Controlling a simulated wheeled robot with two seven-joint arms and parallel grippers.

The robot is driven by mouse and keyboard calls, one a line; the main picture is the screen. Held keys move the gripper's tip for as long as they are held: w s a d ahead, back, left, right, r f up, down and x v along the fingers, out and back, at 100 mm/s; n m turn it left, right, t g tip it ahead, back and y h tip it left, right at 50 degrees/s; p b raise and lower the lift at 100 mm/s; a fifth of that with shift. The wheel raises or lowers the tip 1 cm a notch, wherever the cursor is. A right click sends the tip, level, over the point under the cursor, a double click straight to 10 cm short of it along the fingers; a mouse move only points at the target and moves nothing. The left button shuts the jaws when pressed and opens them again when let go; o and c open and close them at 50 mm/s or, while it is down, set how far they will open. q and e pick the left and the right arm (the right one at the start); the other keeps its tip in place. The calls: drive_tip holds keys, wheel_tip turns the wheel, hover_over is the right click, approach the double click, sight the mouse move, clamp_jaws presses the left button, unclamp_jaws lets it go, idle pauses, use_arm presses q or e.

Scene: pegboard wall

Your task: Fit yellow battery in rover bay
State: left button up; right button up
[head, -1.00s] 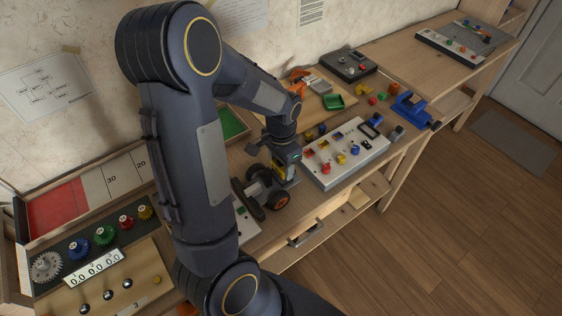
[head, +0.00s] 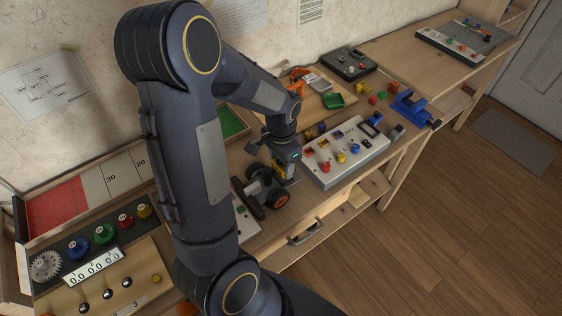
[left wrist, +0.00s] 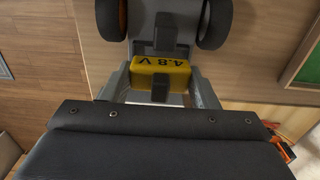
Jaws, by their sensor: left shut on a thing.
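The yellow battery, marked 4.8 V, is between the fingers of my left gripper (left wrist: 160,90), which is shut on it. The battery (left wrist: 147,65) shows in the left wrist view just beside the rover's grey body. In the head view the battery (head: 279,170) is a small yellow patch under the gripper (head: 284,174). The rover (head: 262,190) with dark wheels and an orange hub stands on the bench, close against the gripper; it also shows at the top of the left wrist view (left wrist: 176,18). Whether the battery touches the bay cannot be told. My right gripper is not in view.
A grey panel (head: 372,160) with coloured knobs stands right of the rover. A blue vise (head: 411,108) and small coloured blocks lie beyond it. A panel with gears (head: 85,243) is at the left. The bench's front edge is close to the rover.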

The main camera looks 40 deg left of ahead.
use_arm(q)
drive_tip(key=shift+f+b, duration=0.9)
drive_tip(key=shift+f, duration=0.2)
idle(0.8)
